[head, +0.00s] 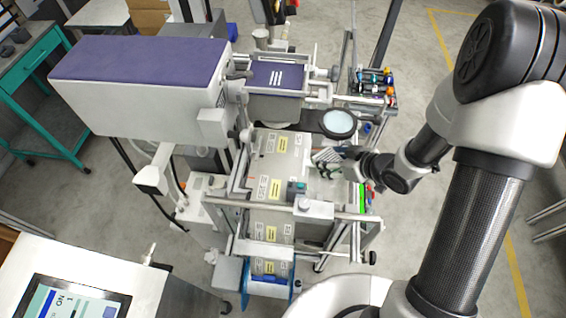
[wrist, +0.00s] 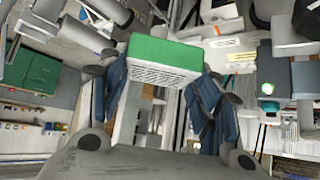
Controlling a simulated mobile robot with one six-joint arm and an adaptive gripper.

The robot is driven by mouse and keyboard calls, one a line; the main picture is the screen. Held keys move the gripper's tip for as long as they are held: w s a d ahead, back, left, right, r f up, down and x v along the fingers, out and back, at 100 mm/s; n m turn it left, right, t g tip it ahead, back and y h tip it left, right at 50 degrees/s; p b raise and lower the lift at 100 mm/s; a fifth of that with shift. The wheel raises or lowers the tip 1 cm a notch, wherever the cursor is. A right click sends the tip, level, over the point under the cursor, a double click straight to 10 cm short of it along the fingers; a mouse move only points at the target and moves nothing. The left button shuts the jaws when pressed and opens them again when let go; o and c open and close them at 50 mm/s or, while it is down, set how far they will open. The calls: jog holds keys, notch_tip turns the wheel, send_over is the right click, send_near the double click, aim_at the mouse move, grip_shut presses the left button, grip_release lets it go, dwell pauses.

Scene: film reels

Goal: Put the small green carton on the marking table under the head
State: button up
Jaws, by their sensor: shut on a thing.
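The small carton (wrist: 164,56) has a green side and a pale face with rows of print. In the wrist view it sits between the blue finger pads of my gripper (wrist: 165,88), which is shut on it. In the head view my gripper (head: 345,160) is over the right side of the machine, just below a round lens-like disc. A pale striped face (head: 326,155) at its tip looks like the carton. A light grey flat surface (head: 325,188), possibly the marking table, lies just below it. I cannot tell whether the carton touches anything.
A printed film web (head: 268,190) runs down the machine, left of my gripper. The round disc (head: 339,124) and a metal crossbar (head: 335,214) are close by. A large purple-topped unit (head: 140,75) overhangs the left. Coloured bottles (head: 374,82) stand behind.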

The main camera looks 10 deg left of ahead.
jog(key=shift+s+a+f+b, duration=0.15)
jog(key=shift+a+f+b, duration=0.45)
jog(key=shift+a, duration=1.65)
jog(key=shift+s+a+f+b, duration=0.1)
jog(key=shift+a+f+b, duration=0.5)
jog(key=shift+a, duration=1.65)
jog(key=shift+s+a+f+b, duration=0.15)
jog(key=shift+a+f+b, duration=0.4)
jog(key=shift+a, duration=1.7)
jog(key=shift+f+b, duration=0.6)
jog(key=shift+b, duration=0.05)
jog(key=o, duration=1.2)
